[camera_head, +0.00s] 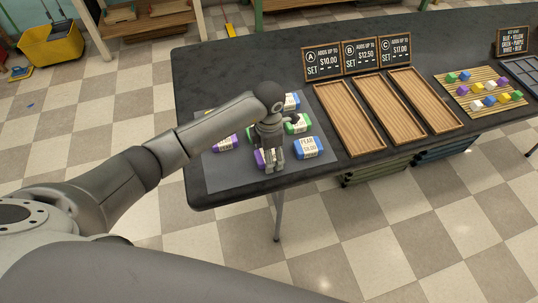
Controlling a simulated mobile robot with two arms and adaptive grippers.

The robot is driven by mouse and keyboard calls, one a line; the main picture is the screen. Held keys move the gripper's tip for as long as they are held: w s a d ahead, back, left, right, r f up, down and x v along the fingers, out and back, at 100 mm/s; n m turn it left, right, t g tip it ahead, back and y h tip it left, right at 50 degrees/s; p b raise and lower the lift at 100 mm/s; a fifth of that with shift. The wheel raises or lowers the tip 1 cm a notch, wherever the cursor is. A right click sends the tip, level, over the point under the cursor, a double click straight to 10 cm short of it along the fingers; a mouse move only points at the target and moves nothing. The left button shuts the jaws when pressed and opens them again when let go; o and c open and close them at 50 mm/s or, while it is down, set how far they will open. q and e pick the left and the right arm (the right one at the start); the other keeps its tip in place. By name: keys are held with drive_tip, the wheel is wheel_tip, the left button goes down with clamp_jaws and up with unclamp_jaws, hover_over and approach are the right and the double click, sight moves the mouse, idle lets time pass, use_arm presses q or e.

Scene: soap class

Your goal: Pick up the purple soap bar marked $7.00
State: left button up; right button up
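My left arm comes in from the left, and its gripper (275,166) points down at the front of the grey mat (225,178) on the black table. A purple-and-white soap bar (259,158) is right at the gripper's fingers and partly hidden by them. Whether the fingers are closed on it cannot be told. Another purple-labelled bar (225,142) lies further left on the mat, partly under my forearm in the picture. The price on either purple bar is too small to read. My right gripper is not in view.
A blue bar marked PEAR (309,147) lies close right of the gripper. A green bar (298,124) and another blue bar (292,102) lie behind. Wooden trays (347,118) stand empty below price signs (343,58). Small coloured blocks (490,101) lie on a slatted board at right.

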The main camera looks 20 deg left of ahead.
use_arm(q)
drive_tip(key=c, duration=0.9)
drive_tip(key=shift+c, duration=0.3)
drive_tip(key=shift+r, duration=0.15)
